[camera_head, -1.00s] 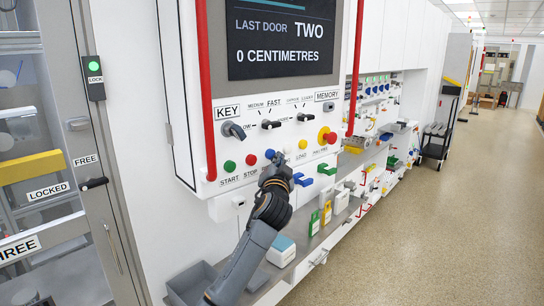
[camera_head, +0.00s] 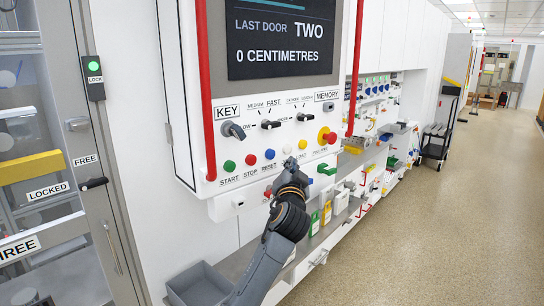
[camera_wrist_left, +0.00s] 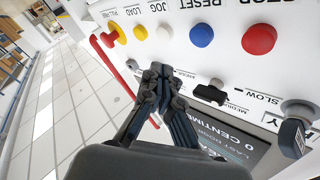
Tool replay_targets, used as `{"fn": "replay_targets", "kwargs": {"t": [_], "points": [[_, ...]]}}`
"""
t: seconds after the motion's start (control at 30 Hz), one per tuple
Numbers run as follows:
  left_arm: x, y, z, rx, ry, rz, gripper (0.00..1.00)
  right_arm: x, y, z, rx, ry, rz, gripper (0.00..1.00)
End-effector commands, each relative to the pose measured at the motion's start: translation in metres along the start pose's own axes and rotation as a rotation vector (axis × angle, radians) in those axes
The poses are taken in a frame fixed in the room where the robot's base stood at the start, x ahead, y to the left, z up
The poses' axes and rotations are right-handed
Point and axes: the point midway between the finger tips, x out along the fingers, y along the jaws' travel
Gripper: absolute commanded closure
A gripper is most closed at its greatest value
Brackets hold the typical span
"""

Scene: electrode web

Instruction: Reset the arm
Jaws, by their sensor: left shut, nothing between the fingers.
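My left gripper (camera_head: 291,165) is shut and empty, in front of the control panel, just under the white JOG button (camera_head: 287,150) in the head view. In the left wrist view my left gripper's fingertips (camera_wrist_left: 160,72) are together, with a gap in the picture to the white button (camera_wrist_left: 165,34). I cannot tell how far they are from the panel face. The blue RESET button (camera_head: 269,154) and yellow LOAD button (camera_head: 302,144) are on either side of the white one. My right gripper is not in view.
A red rail (camera_head: 207,95) runs down the panel's left, another (camera_head: 355,70) down its right. A dark selector knob (camera_wrist_left: 210,91) stands out near the gripper. A grey bin (camera_head: 200,282) sits below. The floor (camera_head: 440,220) at right is clear.

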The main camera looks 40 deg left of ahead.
Motion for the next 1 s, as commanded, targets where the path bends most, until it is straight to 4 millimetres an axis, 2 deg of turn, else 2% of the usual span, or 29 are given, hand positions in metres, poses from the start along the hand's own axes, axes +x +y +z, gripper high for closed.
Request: {"fn": "replay_targets", "kwargs": {"t": [0.77, 0.87, 0.97, 1.0], "points": [[0.000, 0.001, 0.001, 0.001, -0.001, 0.003, 1.00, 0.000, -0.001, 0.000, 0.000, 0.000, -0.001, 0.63], [0.001, 0.017, 0.014, 0.010, -0.017, 0.032, 1.00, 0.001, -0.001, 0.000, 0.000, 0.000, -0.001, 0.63], [-0.002, 0.055, 0.046, 0.030, -0.056, 0.104, 1.00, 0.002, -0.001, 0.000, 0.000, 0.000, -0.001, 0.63], [-0.004, 0.075, 0.064, 0.040, -0.077, 0.142, 1.00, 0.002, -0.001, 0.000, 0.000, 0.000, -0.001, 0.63]]}}
